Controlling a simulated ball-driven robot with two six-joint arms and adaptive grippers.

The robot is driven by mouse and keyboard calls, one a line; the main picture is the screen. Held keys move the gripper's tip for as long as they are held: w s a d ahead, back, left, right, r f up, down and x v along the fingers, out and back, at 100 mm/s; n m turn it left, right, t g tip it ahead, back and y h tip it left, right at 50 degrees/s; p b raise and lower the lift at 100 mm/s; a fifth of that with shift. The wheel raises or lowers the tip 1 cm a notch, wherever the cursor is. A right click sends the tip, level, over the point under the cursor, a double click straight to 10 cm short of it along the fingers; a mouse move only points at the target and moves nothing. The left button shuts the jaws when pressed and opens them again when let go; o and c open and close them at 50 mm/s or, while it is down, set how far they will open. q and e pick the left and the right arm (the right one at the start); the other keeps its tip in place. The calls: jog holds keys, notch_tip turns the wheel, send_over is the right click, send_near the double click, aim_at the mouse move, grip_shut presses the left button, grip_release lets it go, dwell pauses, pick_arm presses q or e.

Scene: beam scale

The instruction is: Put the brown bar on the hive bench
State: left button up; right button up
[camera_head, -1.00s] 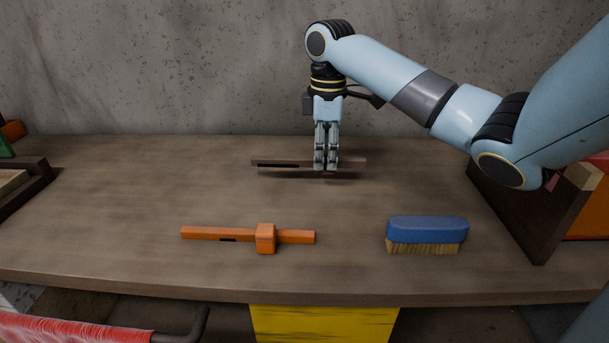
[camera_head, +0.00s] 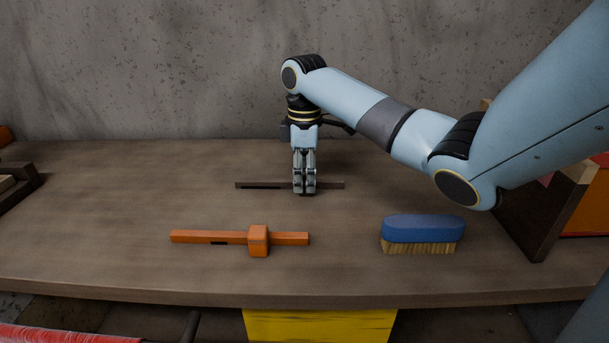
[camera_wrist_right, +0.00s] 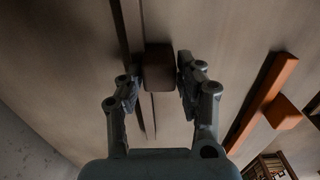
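The brown bar (camera_head: 330,185), a dark slim beam with a black slot, lies level at or just above the brown wooden bench top (camera_head: 100,210), behind the orange bar. No clear gap shows under it. The fingers hide that block in the head view. My left gripper is not in view.
An orange bar with a sliding block (camera_head: 258,240) lies in front of the brown bar. A blue brush (camera_head: 423,230) lies front right. A dark upright panel (camera_head: 540,215) stands at the right, and a dark tray (camera_head: 20,195) at the left edge. The left bench top is clear.

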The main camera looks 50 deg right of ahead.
jog(key=shift+o, duration=1.3)
jog(key=shift+r, duration=0.15)
notch_tip(320, 180, up, 12)
jog(key=p, duration=0.2)
jog(key=shift+p, duration=0.35)
